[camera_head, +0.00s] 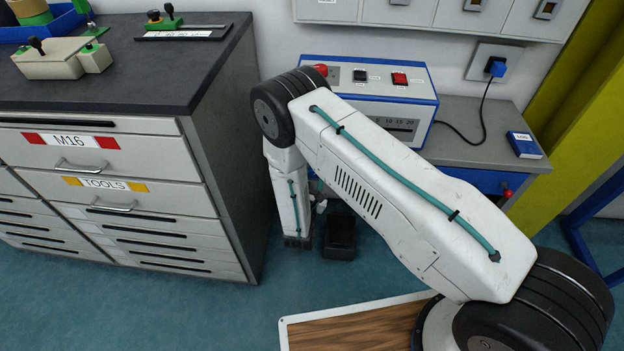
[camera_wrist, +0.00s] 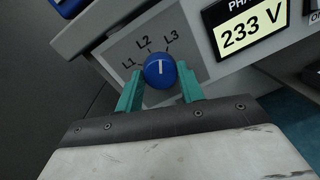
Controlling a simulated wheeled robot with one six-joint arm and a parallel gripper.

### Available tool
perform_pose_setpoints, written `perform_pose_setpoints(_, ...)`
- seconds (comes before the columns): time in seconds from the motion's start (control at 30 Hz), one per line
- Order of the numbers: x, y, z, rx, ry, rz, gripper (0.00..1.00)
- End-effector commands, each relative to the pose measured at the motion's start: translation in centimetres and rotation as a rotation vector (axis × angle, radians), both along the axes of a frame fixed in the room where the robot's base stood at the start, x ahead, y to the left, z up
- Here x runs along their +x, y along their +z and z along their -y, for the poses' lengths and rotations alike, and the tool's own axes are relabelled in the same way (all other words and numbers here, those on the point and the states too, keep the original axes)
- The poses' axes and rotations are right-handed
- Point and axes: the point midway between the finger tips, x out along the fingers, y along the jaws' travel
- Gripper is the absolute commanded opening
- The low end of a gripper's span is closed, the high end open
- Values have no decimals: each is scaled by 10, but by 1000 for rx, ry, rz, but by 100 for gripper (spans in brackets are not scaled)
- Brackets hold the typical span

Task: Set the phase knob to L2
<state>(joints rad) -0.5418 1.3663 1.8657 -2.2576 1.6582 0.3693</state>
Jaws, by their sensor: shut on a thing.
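The phase knob (camera_wrist: 160,72) is a round blue knob with a white pointer line, on a grey panel (camera_wrist: 200,62) in the wrist view. Labels L1 (camera_wrist: 129,63), L2 (camera_wrist: 144,45) and L3 (camera_wrist: 171,35) fan around its upper side. The pointer line points up in the picture, roughly between L2 and L3. The teal fingers of my gripper (camera_wrist: 160,78) stand on both sides of the knob and are shut on it.
A lit display (camera_wrist: 243,33) reads 233 V. The head view shows a white and blue instrument box (camera_head: 425,113) with a red switch (camera_head: 399,79) on a bench. A blue plug (camera_head: 497,68) with a black cable and a drawer cabinet (camera_head: 110,170) flank it.

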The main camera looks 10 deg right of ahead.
Motion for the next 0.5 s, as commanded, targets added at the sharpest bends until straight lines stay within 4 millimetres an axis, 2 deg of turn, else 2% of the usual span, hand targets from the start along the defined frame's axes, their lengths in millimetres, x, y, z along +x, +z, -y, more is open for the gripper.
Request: perform_pose_setpoints(0.5,0,-1,0,-377,0,-102,15)
